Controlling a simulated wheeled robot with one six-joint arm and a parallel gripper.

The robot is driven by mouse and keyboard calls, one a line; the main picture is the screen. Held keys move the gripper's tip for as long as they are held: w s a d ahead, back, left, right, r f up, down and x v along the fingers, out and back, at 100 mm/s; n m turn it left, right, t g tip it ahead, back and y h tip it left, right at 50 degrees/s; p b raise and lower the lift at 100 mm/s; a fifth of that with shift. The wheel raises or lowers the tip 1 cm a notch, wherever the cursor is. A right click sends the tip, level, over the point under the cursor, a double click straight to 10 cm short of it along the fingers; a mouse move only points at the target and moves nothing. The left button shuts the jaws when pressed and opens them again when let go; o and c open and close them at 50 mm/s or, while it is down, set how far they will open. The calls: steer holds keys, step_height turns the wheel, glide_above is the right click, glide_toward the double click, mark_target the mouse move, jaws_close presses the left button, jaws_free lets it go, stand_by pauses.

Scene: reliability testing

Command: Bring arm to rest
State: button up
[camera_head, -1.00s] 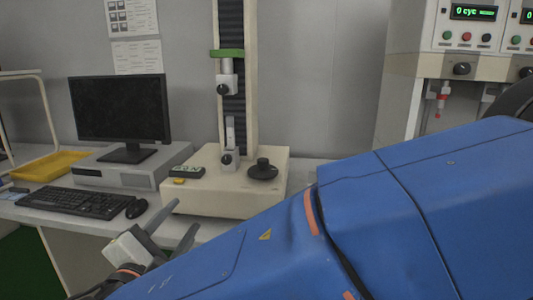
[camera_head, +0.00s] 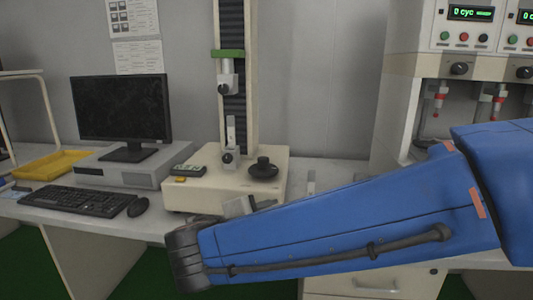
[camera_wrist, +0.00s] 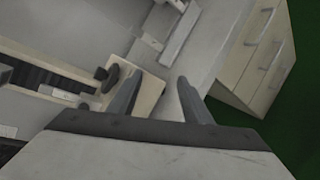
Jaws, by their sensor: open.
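My blue arm crosses the lower right of the head view, in front of the bench. My gripper shows in the wrist view (camera_wrist: 160,98), with its two grey fingers spread apart and nothing between them. In the head view my gripper is mostly hidden behind the arm; only a small grey part shows above it near the tester's base. The testing machine (camera_head: 225,190), a cream base with a tall column, stands on the bench behind the arm. It also shows tilted in the wrist view (camera_wrist: 150,95), beyond the fingers.
The bench (camera_head: 60,212) holds a monitor (camera_head: 121,108), a keyboard (camera_head: 77,201), a mouse (camera_head: 138,207) and a yellow tray (camera_head: 50,165). A cycle-counter machine (camera_head: 455,65) stands at the right. Drawers (camera_wrist: 262,50) and green floor (camera_wrist: 290,110) show in the wrist view.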

steer(key=s+d+f+m+g, duration=0.2)
steer(key=d+f+m+g, duration=0.1)
steer(key=d, duration=0.7)
steer(key=s+d+f+m+g, duration=0.2)
steer(key=d+f+m+g, duration=0.15)
steer(key=d, duration=0.65)
steer(key=s+d+f+m+y, duration=0.5)
steer(key=s+d+m+y, duration=0.1)
steer(key=s+m, duration=0.5)
steer(key=shift+s+d+m+g+y, duration=0.35)
steer(key=shift+s+d+g+y, duration=0.1)
steer(key=shift+s+d, duration=0.2)
